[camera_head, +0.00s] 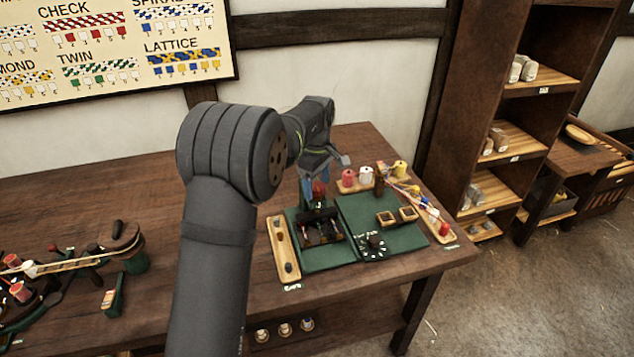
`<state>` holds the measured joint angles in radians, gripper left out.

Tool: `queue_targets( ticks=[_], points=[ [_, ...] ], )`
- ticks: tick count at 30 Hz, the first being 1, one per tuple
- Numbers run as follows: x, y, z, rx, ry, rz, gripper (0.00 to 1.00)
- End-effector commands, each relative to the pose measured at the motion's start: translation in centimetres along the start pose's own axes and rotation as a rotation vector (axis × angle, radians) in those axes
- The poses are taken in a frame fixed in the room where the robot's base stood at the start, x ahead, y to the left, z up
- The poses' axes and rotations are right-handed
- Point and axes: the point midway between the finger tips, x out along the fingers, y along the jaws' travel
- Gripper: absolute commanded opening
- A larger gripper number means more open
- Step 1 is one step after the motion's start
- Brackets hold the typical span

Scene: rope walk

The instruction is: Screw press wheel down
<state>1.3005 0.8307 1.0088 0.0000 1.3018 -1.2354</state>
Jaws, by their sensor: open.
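A small dark press (318,228) stands on the left part of a green board (308,258) on the wooden bench. A red knob (319,188) shows at its top, and I take it for part of the press wheel. The rest of the wheel is too small and hidden to make out. My gripper (322,172) is open, just above and around the height of the red knob. I cannot tell whether its fingers touch it. My arm comes up from the front and covers the area left of the press.
A wooden tray (277,236) lies left of the board. Several spools, among them a white one (366,175), stand behind and right. A black dial (373,246) sits at the board's front. Wooden shelves (515,150) stand beyond the bench's right end.

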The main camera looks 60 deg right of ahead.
Motion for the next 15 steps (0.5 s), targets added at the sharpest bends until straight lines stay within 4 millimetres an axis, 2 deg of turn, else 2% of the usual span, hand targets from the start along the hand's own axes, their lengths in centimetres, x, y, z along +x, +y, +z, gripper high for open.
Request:
queue_targets(
  ticks=[5, 12, 15],
  points=[
    [0.01, 0.00, 0.00, 0.000, 0.000, 0.000, 0.67],
    [0.00, 0.00, 0.00, 0.000, 0.000, 0.000, 0.22],
    [-0.01, 0.00, 0.00, 0.001, 0.000, 0.000, 0.22]
  ],
)
